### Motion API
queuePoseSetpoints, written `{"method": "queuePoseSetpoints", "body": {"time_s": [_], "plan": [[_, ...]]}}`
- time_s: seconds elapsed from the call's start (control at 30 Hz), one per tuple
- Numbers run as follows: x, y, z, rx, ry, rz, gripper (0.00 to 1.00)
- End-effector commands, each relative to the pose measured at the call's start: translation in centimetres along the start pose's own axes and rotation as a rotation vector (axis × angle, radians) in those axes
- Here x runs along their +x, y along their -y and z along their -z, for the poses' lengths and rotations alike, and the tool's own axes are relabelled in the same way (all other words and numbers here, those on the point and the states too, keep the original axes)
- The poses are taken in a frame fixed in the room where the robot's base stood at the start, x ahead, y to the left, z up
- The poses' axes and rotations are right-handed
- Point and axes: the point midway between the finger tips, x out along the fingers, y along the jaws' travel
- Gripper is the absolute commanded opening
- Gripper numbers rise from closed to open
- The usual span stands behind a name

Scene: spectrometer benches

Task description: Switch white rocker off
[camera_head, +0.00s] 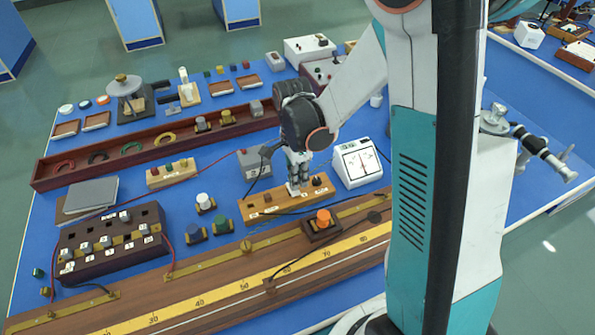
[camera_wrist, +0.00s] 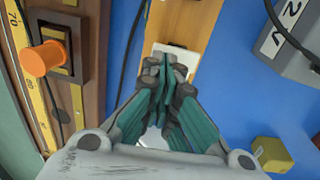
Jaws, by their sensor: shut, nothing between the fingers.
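The white rocker (camera_wrist: 186,54) shows in the wrist view as a white piece on a light wooden board (camera_wrist: 195,14). My gripper (camera_wrist: 165,66) is shut and empty, with its fingertips over the near part of the rocker and hiding some of it. In the head view my gripper (camera_head: 294,186) points down at the wooden board (camera_head: 262,207), near its middle. I cannot tell whether the fingertips touch the rocker, or which way the rocker is tilted.
An orange knob (camera_head: 323,217) on a dark block stands in front of the board, beside a long yellow scale (camera_head: 215,295). A white meter (camera_head: 357,164) stands to the right. A grey box (camera_head: 253,163) stands behind. Dark cables run near the board.

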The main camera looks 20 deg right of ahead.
Motion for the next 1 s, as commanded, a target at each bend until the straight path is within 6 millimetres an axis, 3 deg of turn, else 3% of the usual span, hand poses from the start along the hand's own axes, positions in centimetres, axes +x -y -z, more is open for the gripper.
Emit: {"method": "queuePoseSetpoints", "body": {"time_s": [0.5,0.67,1.0], "plan": [[0.9,0.0,0.0,0.0,0.0,0.004,0.0],[1.8,-0.4,0.0,0.0,0.0,0.084,0.0],[1.5,0.0,0.0,0.0,0.0,0.076,0.0]]}}
